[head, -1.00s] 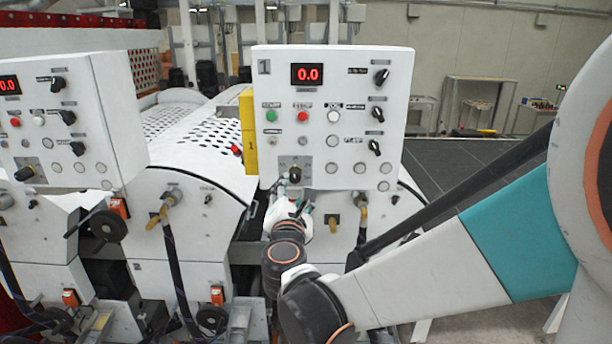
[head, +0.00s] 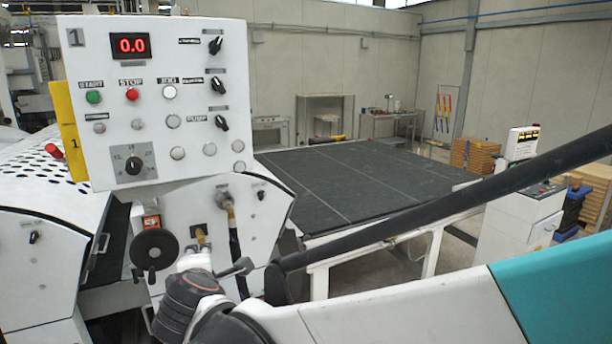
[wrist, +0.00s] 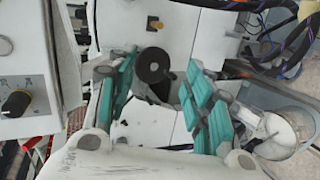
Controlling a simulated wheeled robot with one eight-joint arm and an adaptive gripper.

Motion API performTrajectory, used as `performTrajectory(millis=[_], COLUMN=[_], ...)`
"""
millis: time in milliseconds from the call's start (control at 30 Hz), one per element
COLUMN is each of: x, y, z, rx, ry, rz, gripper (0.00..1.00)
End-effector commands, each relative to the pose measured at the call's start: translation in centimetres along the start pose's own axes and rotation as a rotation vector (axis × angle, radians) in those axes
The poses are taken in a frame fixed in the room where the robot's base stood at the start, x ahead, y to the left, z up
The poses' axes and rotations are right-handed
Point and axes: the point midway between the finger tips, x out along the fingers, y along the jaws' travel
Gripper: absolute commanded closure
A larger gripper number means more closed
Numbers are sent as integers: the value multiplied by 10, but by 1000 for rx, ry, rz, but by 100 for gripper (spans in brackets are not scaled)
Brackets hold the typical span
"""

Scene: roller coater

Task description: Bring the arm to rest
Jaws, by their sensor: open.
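In the wrist view my gripper (wrist: 160,82) has its two teal-padded fingers spread wide apart, with nothing held between them. Beyond them is a round black handwheel (wrist: 153,65) on the white machine front. In the head view my arm (head: 400,310) reaches from the lower right to the lower middle, in front of the coater. My gripper's fingers cannot be made out there. The control panel (head: 155,105) numbered 1 stands above that area, with its display reading 0.0. A dark selector knob (wrist: 16,103) on a panel shows at the left of the wrist view.
The handwheel (head: 155,250) and a hose (head: 236,255) stick out below the panel, close to my arm. A dark conveyor table (head: 360,180) extends behind. A white cabinet (head: 515,235) stands at the right. Cables (wrist: 270,30) hang at the upper right of the wrist view.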

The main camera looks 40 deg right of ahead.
Motion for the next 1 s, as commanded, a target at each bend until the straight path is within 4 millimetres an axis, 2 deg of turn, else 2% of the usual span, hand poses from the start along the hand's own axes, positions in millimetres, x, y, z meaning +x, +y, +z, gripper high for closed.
performTrajectory(millis=[33,333,600,700,800,1000], x=[3,-7,-28,-36,-43,-50], y=[-31,-152,-258,-287,-306,-317], z=[10,39,45,43,40,38], rx=[75,537,934,1049,1131,1197], ry=[-6,-39,-85,-102,-114,-126], rz=[-38,-281,-503,-571,-621,-663], gripper=[53,53,53,53,53,53])
